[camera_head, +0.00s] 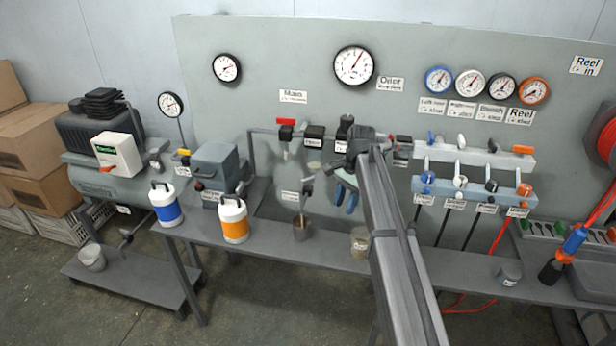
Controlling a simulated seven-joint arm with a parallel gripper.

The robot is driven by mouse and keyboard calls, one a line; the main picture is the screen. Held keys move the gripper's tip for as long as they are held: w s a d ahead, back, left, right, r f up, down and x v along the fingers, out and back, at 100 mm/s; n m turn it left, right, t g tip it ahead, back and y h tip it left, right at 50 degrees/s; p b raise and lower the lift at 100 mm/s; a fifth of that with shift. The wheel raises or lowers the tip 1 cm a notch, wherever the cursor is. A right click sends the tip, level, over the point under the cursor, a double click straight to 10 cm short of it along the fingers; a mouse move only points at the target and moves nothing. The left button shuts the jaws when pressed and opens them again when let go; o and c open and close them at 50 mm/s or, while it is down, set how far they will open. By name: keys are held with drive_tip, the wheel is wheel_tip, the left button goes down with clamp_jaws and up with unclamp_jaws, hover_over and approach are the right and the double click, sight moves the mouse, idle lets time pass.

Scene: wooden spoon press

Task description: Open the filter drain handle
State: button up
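The filter unit (291,160) hangs from the pipe on the grey panel, with a pale label (290,196) below it. A small dark fitting (307,190) sits low beside that label and may be the drain handle; it is too small to tell its position. A dark cup (302,230) stands on the bench underneath. My gripper (346,198) hangs to the right of the filter, pointing down. Its two blue-tipped fingers look apart, with nothing seen between them. It does not appear to touch the fitting.
A red-handled main valve (286,122) sits on the pipe above. A beige can (360,240) stands below my gripper. White and orange (233,219) and white and blue (165,204) canisters stand left. The manifold (475,187) with several coloured valves is on the right.

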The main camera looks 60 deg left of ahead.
sight(308, 178)
drive_tip(key=s+a+r+m+t, duration=0.2)
drive_tip(key=a+r, duration=1.1)
drive_tip(key=a, duration=0.4)
drive_tip(key=f, duration=1.3)
drive_tip(key=shift+s+f, duration=0.2)
clamp_jaws()
